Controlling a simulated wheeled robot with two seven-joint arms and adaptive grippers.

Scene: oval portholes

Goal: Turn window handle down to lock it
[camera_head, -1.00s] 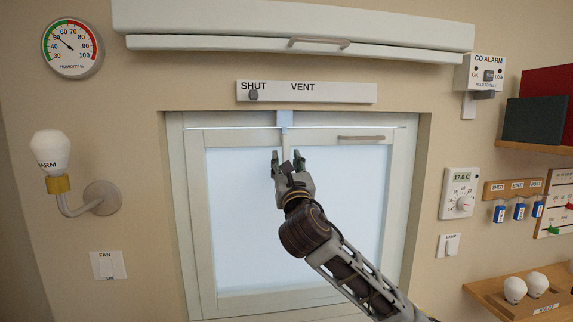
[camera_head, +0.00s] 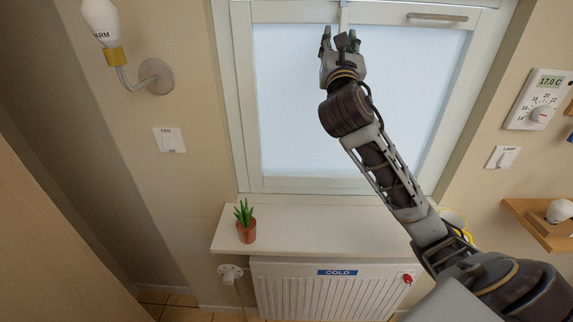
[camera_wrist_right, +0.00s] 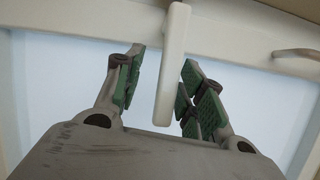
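The window handle (camera_wrist_right: 172,70) is a pale bar in the right wrist view. It runs nearly vertically, leaning slightly, from the sash's top rail (camera_wrist_right: 95,40) down over the glass. My right gripper (camera_head: 339,40) is at the window's upper part in the head view. In the right wrist view its open green-padded fingers (camera_wrist_right: 160,85) stand on both sides of the handle, with visible gaps. I cannot tell how deep the handle sits between them. In the head view the handle is mostly hidden by the gripper. My left gripper is not in view.
A grey horizontal pull bar (camera_head: 437,17) is on the frame to the right. Below are a sill (camera_head: 300,232) with a potted plant (camera_head: 245,221) and a radiator (camera_head: 320,292). A lamp arm (camera_head: 140,80) sticks out at left; a thermostat (camera_head: 538,99) is at right.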

